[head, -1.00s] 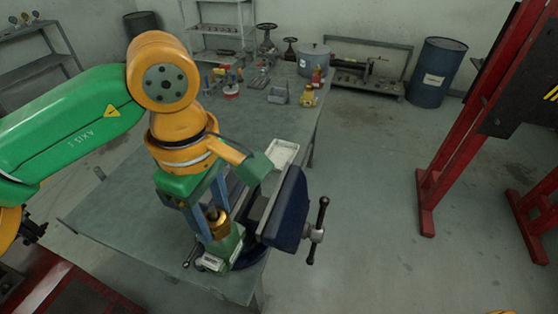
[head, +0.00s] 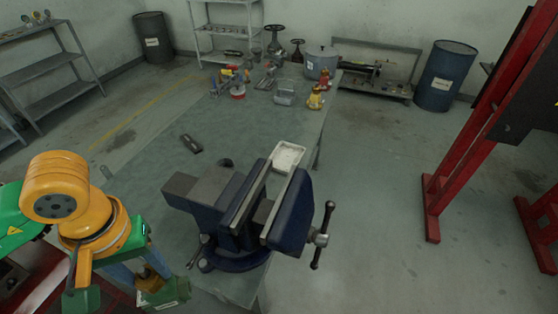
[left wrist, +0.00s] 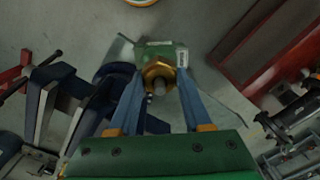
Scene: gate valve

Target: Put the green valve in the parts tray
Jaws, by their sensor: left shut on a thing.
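The green valve (left wrist: 177,50) with its brass nut sits between the blue fingers of my left gripper (left wrist: 160,78) in the left wrist view. In the head view my left gripper (head: 148,276) is shut on the valve (head: 172,292) at the lower left, left of the bench's front part. The valve's lower part runs near the picture's bottom edge. A small pale tray (head: 289,156), apparently the parts tray, lies on the bench just behind the blue vise. The vise hides part of its near side. My right gripper is not in view.
The large blue vise (head: 208,190) stands on the bench's front part between my left gripper and the tray. A dark flat object (head: 191,144) lies on the bench. The middle is mostly clear.

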